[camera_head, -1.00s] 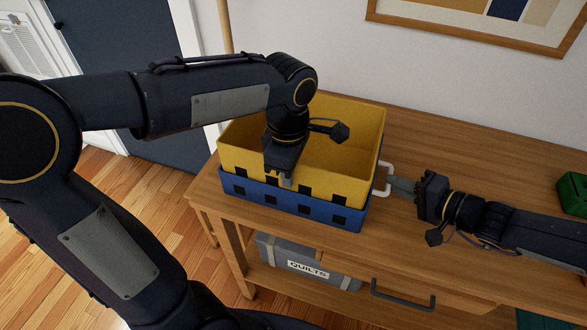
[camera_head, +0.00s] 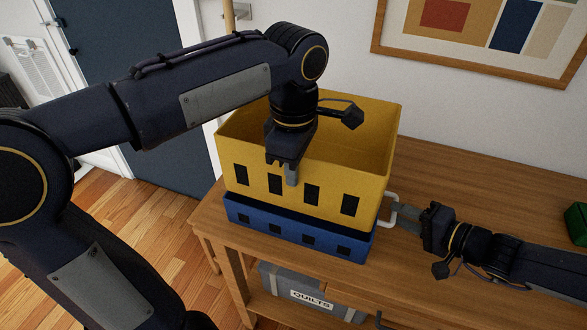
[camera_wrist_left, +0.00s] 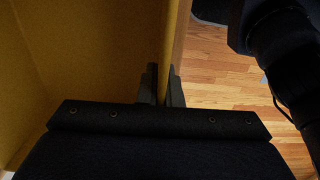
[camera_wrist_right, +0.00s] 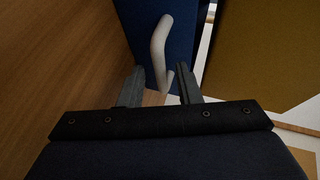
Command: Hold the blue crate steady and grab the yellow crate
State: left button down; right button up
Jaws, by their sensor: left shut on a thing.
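The yellow crate (camera_head: 331,178) is an open box with dark square holes along its front wall. It sits above the blue crate (camera_head: 292,233), its lower part hidden by the blue rim or just over it. My left gripper (camera_head: 287,172) is shut on the yellow crate's front wall; the left wrist view shows the wall (camera_wrist_left: 173,50) between the fingers. The blue crate stands on the wooden table with a white handle (camera_head: 392,207) on its right side. My right gripper (camera_head: 403,218) is at this handle; in the right wrist view its fingers are apart, on either side of the handle (camera_wrist_right: 158,45).
The wooden table (camera_head: 480,205) is clear behind my right arm. A green object (camera_head: 576,223) is at the right edge. A grey box labelled QUILTS (camera_head: 308,292) is on the shelf below. A framed picture (camera_head: 480,40) hangs on the wall.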

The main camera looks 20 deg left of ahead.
jog(key=shift+o, duration=0.5)
jog(key=shift+d, duration=0.1)
jog(key=v, duration=1.2)
